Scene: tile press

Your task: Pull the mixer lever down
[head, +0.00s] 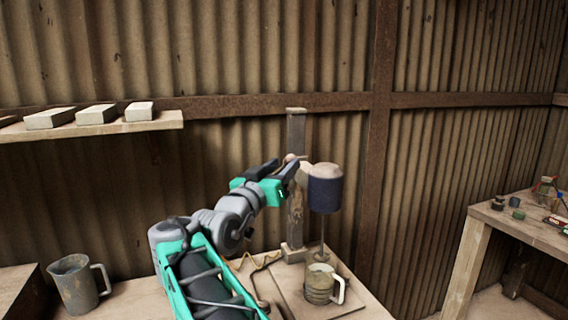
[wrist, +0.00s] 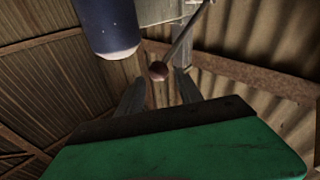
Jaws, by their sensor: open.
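The mixer has an upright post (head: 296,130), a dark blue motor cylinder (head: 325,190) and a thin shaft reaching down to a mug (head: 319,284). The blue cylinder also shows at the upper left of the wrist view (wrist: 108,25). The mixer lever is a thin rod ending in a reddish-brown ball knob (wrist: 158,71). My gripper (head: 283,168) is raised beside the post, left of the cylinder. In the wrist view its open fingers (wrist: 158,90) stand on either side of the knob; I cannot tell whether they touch it. In the head view the gripper largely hides the lever.
A grey metal pitcher (head: 77,285) stands on the bench at lower left. A wall shelf (head: 90,129) at upper left holds several pale blocks. A second table (head: 520,230) with small items stands at right. Corrugated walls close off the back.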

